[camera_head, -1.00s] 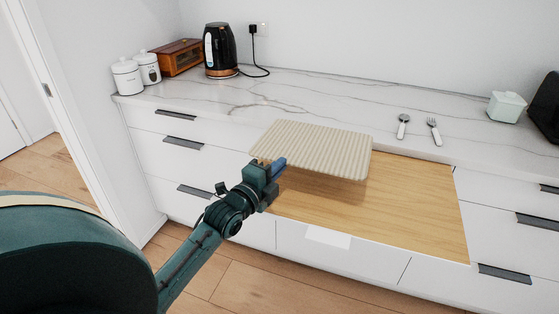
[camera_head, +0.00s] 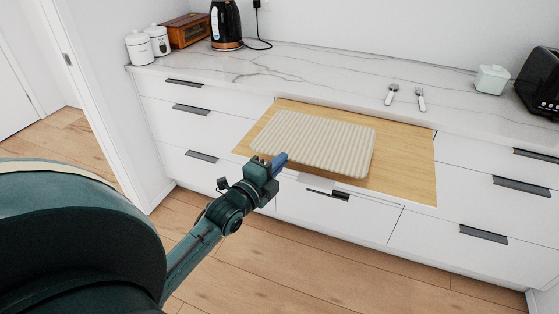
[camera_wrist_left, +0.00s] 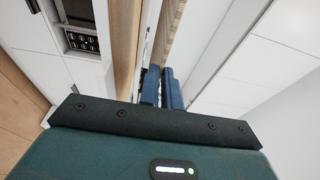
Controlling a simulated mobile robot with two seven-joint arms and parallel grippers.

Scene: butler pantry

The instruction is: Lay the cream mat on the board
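The cream mat (camera_head: 318,143) is a ribbed, rounded rectangle, flat and roughly level over the board. The light wooden board (camera_head: 408,170) extends from under the counter's front edge and shows around the mat. My left gripper (camera_head: 277,160) is shut on the mat's near left edge. Its blue fingers (camera_wrist_left: 162,88) sit close together in the left wrist view, with the mat's edge (camera_wrist_left: 167,35) at their tips. My right gripper is not in view.
White drawers with dark handles stand below.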

